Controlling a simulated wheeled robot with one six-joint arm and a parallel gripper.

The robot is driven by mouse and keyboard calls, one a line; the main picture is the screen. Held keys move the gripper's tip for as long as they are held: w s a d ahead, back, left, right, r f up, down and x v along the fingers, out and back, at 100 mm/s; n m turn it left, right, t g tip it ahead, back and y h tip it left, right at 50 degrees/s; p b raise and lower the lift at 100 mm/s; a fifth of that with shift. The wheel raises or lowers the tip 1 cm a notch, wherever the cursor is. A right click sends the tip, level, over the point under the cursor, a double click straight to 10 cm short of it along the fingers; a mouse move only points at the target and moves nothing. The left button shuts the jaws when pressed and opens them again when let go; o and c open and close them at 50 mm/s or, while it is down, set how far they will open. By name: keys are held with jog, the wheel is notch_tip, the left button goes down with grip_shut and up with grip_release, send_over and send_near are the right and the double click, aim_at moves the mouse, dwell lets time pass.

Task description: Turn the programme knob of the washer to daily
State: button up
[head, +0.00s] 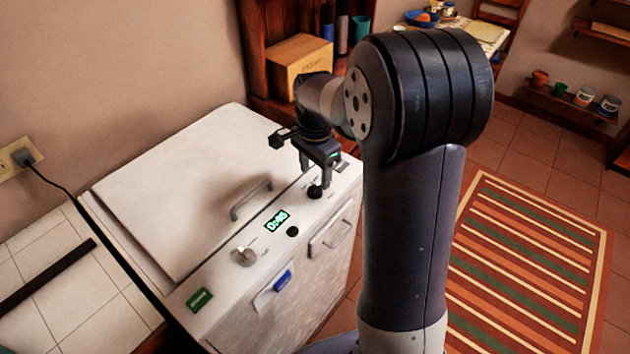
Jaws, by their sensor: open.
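The white washer (180,190) stands at the left, with its lid shut and its control panel along the right edge of the top. A black knob (315,192) sits towards the far end of the panel. A silver knob (243,257) sits nearer, past a lit green display (277,220). I cannot read which knob is the programme knob or where either points. My gripper (319,174) is open and points down just above the black knob. Whether its fingers reach around the knob or touch it is not clear.
A lid handle (251,200) stands up beside the panel. A small black button (292,231) lies between the knobs. A wooden box (300,66) is on a shelf behind. A striped rug (530,265) lies right.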

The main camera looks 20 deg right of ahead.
aim_at(315, 186)
notch_tip(315, 186, up, 6)
jog(key=shift+r, duration=0.25)
jog(key=shift+f, duration=0.15)
notch_tip(315, 186, down, 11)
jog(key=shift+r, duration=0.2)
dwell(0.4)
dwell(0.4)
